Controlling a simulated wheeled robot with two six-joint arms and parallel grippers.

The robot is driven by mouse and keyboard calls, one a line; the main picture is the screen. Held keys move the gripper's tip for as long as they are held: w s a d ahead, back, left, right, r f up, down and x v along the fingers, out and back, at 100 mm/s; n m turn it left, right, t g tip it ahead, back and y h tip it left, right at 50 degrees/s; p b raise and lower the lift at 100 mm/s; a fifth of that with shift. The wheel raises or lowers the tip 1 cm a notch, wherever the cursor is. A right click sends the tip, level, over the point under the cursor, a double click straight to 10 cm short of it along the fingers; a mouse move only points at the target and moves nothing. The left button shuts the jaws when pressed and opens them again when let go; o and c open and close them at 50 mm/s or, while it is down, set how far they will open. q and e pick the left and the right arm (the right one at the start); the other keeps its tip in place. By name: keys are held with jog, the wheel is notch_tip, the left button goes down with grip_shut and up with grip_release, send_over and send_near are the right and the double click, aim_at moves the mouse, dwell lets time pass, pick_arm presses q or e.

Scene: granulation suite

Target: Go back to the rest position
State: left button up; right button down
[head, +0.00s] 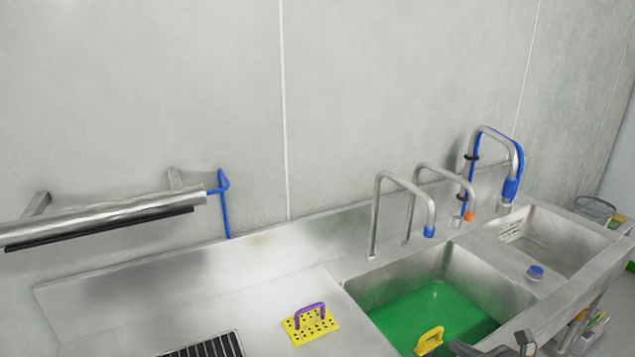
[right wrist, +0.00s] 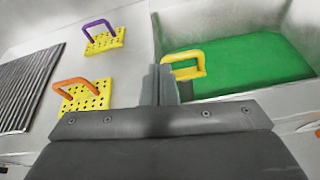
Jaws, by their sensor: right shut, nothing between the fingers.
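My right gripper (right wrist: 160,80) is shut and empty in the right wrist view, its fingers pressed together. In the head view only dark parts of my right gripper (head: 482,349) show at the bottom edge, by the near rim of the sink. A yellow handle (right wrist: 186,66) appears just beyond the fingertips in the wrist view. It also shows in the head view (head: 429,341), in the sink with the green bottom; I cannot tell what it is fixed to. My left gripper is not in view.
A perforated yellow plate with a purple handle (head: 311,325) lies on the steel counter (head: 270,290). Another with an orange handle (right wrist: 85,98) lies nearer. A dark grate (head: 207,346) is set to the left. Taps (head: 430,205) rise behind the sink (head: 500,290). The wall carries a metal bar (head: 110,218).

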notch_tip(320, 180, up, 5)
jog(key=s+a+m+t, duration=0.1)
jog(key=a+m+t, duration=0.1)
jog(key=m+t, duration=0.3)
jog(key=s+d+r+m+h, duration=0.1)
jog(key=s+d+m+h, duration=0.4)
jog(key=m, duration=0.6)
jog(key=s+d+r+m+h, duration=0.2)
jog(key=s+d+m+h, duration=0.15)
jog(key=m+h, duration=0.6)
jog(key=s+a+f+m+g+y, duration=0.2)
jog(key=s+f+m+g, duration=0.7)
jog(key=s+m, duration=0.2)
jog(key=s+a+f+m+g+y, duration=0.3)
jog(key=s+a+f+g+y, duration=0.2)
jog(key=s+a, duration=0.5)
notch_tip(320, 180, down, 27)
jog(key=d+g+b, duration=0.1)
jog(key=d+b, duration=0.2)
jog(key=b, duration=0.1)
jog(key=s+f+b, duration=0.2)
jog(key=s+f, duration=0.5)
jog(key=f, duration=0.3)
jog(key=s+a+f+g+b, duration=0.1)
jog(key=s+f, duration=0.7)
jog(key=f, duration=0.3)
jog(key=shift+s+a+g+y+b, duration=0.25)
jog(key=shift+g+y+b, duration=0.1)
jog(key=shift+y, duration=0.1)
